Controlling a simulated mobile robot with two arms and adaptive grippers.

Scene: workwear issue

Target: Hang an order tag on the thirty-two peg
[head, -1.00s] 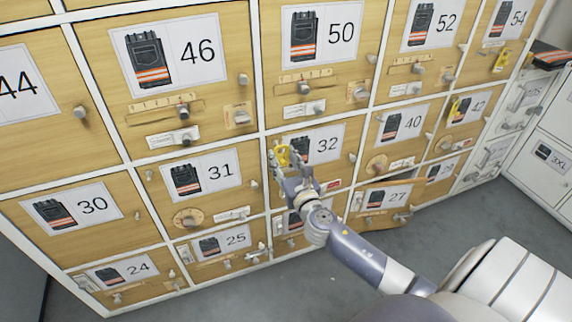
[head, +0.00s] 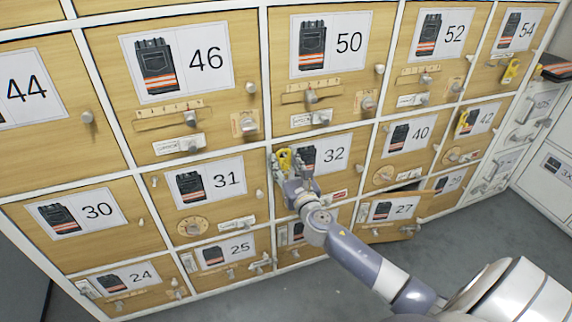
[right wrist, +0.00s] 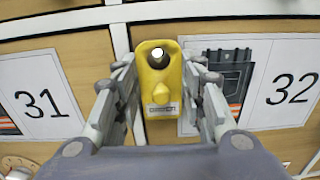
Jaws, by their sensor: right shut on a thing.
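My right gripper (head: 285,168) is in front of the left part of the thirty-two door (head: 325,182). It is shut on a yellow order tag (right wrist: 160,118), which has a round hole near its top and a small pale label low down. The tag (head: 284,157) is upright in the head view, left of the door's number card (head: 335,155). In the right wrist view the tag is between the 31 card and the 32 card (right wrist: 290,88). My left gripper is not in view.
Yellow tags hang at doors 54 (head: 510,71) and 42 (head: 462,121). The 27 door (head: 385,225) stands ajar below right, close to my right arm. Knobs and latches stick out from neighbouring doors. Grey floor (head: 440,250) is clear at lower right.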

